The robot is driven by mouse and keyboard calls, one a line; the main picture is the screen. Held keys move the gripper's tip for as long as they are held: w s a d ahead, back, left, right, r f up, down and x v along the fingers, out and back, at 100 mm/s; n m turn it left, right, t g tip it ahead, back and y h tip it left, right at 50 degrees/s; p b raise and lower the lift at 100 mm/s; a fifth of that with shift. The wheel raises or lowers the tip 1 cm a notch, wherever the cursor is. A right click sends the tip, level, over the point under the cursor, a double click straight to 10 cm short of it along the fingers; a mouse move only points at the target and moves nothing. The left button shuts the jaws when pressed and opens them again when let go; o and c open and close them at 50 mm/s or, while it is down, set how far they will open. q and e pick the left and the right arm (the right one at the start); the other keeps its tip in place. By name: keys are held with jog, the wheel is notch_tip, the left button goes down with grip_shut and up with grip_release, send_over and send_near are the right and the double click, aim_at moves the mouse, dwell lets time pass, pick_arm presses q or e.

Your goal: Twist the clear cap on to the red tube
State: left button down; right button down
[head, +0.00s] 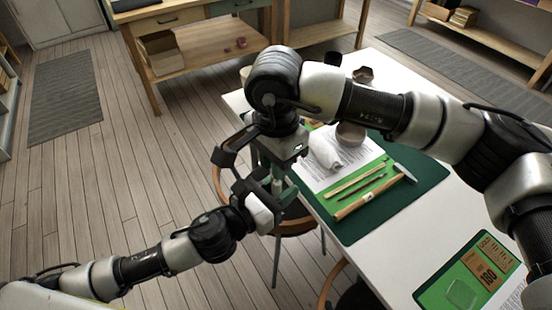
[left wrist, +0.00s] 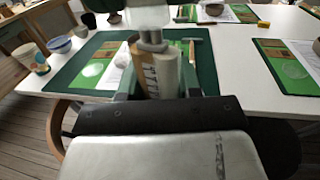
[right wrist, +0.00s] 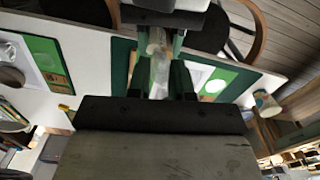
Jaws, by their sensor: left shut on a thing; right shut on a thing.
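In the head view my left gripper (head: 268,203) and my right gripper (head: 280,165) meet in the air off the table's left edge, the right one above the left. In the left wrist view my left gripper is shut on an upright tube (left wrist: 157,74) with a brown and pale printed side; little red shows. My right gripper (left wrist: 150,14) is just above it. In the right wrist view my right gripper is shut on a clear, whitish piece, the cap (right wrist: 157,62). The cap seems in line with the tube; whether they touch is hidden by the fingers.
A chair (head: 297,225) stands below the grippers. Floor is free at left.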

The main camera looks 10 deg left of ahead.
jog(key=shift+f, duration=0.55)
jog(key=m, duration=1.7)
jog(key=c, duration=0.9)
grip_release()
notch_tip(320, 180, up, 12)
jog(key=shift+f, duration=0.1)
